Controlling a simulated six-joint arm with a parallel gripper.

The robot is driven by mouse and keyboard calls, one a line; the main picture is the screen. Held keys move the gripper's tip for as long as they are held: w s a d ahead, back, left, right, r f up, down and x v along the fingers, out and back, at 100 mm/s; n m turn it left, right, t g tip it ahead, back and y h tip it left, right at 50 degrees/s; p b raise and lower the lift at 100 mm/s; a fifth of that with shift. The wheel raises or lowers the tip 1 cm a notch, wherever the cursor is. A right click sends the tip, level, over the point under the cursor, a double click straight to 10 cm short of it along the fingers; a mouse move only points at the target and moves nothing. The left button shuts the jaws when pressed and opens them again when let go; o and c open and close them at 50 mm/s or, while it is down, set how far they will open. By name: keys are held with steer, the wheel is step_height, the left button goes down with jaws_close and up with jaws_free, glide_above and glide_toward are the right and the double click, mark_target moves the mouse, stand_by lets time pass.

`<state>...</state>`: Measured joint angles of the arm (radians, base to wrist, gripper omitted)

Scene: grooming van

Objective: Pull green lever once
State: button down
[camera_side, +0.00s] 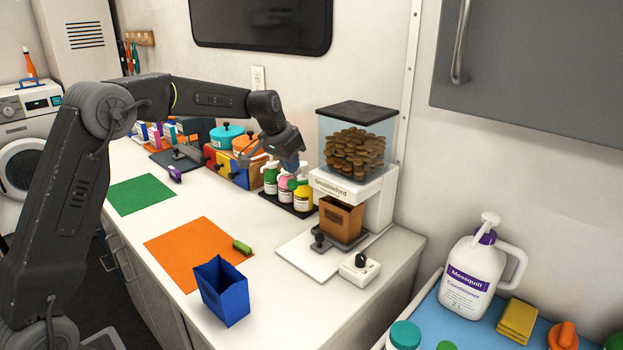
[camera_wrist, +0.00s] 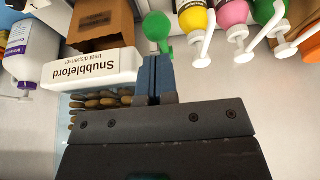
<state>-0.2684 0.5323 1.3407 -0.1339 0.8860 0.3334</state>
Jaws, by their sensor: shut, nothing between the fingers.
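A green rounded knob (camera_wrist: 158,28), which looks like the green lever's end, shows in the wrist view beside the treat dispenser (camera_wrist: 100,68), just beyond my fingertips. The dispenser (camera_side: 352,190) stands at the back right in the side view, with a clear hopper of brown treats. In the side view, the lever is mostly hidden behind my gripper (camera_side: 292,165). My gripper is shut and empty, its blue fingers (camera_wrist: 153,62) together near the dispenser's left side. The wrist view is upside down, and I cannot tell if the fingers touch the knob.
Several pump bottles (camera_side: 301,197) stand in a dark tray left of the dispenser, close to my gripper. A brown box (camera_side: 340,217) sits under the dispenser's spout. A blue bin (camera_side: 222,291) stands by the orange mat (camera_side: 180,251). The counter's middle is mostly clear.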

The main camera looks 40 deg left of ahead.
mark_target(288, 184)
steer(key=shift+f, duration=0.15)
steer(key=shift+f, duration=3.6)
steer(key=shift+r, duration=3.75)
steer(key=shift+r, duration=2.5)
